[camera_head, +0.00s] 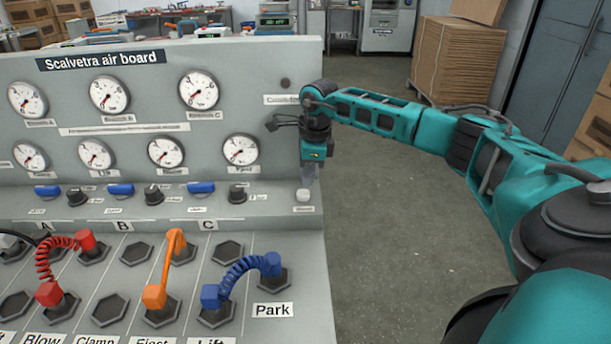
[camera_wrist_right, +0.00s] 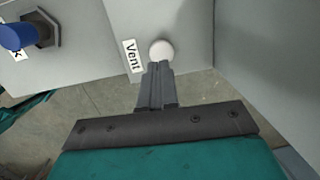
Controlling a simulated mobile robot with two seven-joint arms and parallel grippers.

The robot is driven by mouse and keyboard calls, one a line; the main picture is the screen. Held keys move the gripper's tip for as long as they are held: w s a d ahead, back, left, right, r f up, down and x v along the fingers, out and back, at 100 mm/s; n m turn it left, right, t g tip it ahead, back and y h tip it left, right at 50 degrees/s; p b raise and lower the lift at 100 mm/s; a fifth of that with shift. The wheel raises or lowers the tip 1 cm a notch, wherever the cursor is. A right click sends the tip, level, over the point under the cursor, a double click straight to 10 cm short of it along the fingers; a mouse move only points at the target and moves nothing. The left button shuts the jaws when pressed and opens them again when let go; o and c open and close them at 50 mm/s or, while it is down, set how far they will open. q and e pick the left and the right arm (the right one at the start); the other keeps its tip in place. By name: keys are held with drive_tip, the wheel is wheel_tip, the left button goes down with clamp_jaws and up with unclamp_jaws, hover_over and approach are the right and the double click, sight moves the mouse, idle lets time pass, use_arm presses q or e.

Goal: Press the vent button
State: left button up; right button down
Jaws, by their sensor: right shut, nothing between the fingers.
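The vent button is a small round white button (camera_head: 303,194) at the right end of the panel's ledge in the head view. In the right wrist view the white button (camera_wrist_right: 161,50) sits beside a label reading "Vent" (camera_wrist_right: 131,56). My right gripper (camera_head: 306,183) points down just above the button. Its fingers (camera_wrist_right: 157,68) are closed together, and their tips are at the button's near edge in the wrist view. I cannot tell whether they touch it. My left gripper is not in view.
The grey air board (camera_head: 140,200) carries several gauges, black knobs and blue switches. Red, orange and blue (camera_head: 240,270) coiled or straight hoses plug into sockets on the lower panel. Open floor (camera_head: 375,220) lies right of the board. Stacked cardboard (camera_head: 455,60) stands behind.

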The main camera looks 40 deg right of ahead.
sight(312, 201)
wheel_tip(312, 201, up, 10)
drive_tip(key=s, duration=0.1)
drive_tip(key=shift+d, duration=0.3)
drive_tip(key=shift+s, duration=0.1)
